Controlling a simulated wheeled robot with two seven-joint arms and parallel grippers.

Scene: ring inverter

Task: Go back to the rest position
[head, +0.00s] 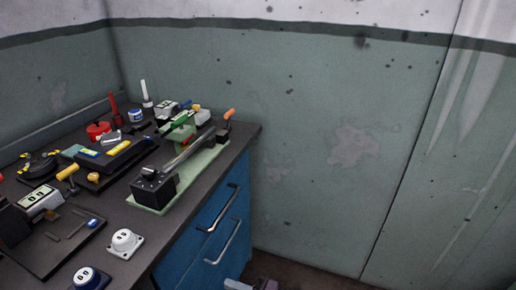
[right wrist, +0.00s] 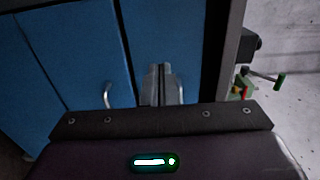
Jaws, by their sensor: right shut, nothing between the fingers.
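My right gripper (head: 250,285) shows only as a small grey and dark piece at the bottom edge of the head view, low in front of the blue cabinet (head: 208,238). In the right wrist view its grey fingers (right wrist: 162,84) are together and empty, in front of the blue cabinet doors (right wrist: 65,75). I cannot tell how far they are from the doors. My left gripper is in neither view.
The dark worktop (head: 168,228) holds a green-based device (head: 160,207) near its right edge, white dial units (head: 124,243) and several tools. Metal handles (head: 222,242) stick out from the cabinet front. Bare wall (head: 340,140) fills the right side.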

